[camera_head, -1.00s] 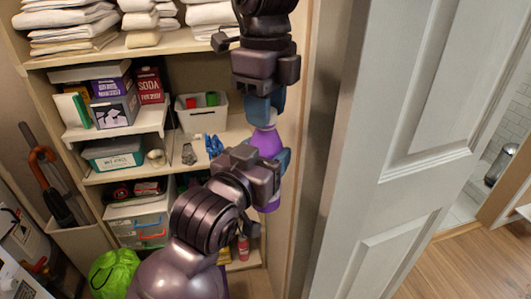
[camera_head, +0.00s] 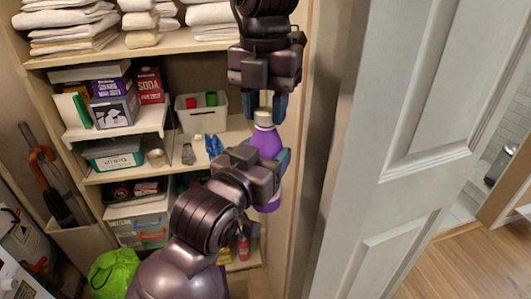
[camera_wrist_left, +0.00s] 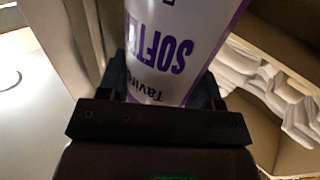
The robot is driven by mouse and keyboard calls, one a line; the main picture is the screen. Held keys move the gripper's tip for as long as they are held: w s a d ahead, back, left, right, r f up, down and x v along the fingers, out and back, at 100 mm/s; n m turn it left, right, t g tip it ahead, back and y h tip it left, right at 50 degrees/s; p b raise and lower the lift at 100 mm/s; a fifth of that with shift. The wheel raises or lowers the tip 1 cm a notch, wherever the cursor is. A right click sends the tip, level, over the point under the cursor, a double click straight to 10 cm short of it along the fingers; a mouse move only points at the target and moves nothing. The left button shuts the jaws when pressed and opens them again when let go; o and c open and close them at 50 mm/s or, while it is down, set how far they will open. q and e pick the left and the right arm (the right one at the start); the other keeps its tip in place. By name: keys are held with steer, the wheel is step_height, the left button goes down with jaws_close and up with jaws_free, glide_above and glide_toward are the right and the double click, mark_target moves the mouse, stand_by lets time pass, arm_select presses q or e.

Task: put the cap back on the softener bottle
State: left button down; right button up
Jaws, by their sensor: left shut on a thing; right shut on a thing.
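The softener bottle (camera_head: 266,142) is purple with a pale top and stands roughly upright in front of the shelves' right side. My left gripper (camera_head: 270,167) is shut around its body from the left. In the left wrist view the bottle's white label (camera_wrist_left: 172,45) fills the space between the fingers. My right gripper (camera_head: 264,107) is above, pointing down, its fingers shut around the pale cap (camera_head: 263,115) at the bottle's top. The cap is partly hidden by the fingers. I cannot tell whether it is seated on the neck.
A white door (camera_head: 420,130) stands close on the right. Shelves on the left hold towels (camera_head: 70,25), boxes (camera_head: 115,105), a white bin (camera_head: 202,118) and a teal-sided bin (camera_head: 115,155). A bright green bag (camera_head: 115,272) lies at the bottom left.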

steer(key=m, duration=0.6)
steer(key=shift+m, duration=0.3)
steer(key=o, duration=1)
steer(key=shift+r, duration=2.25)
steer(key=shift+c, duration=0.3)
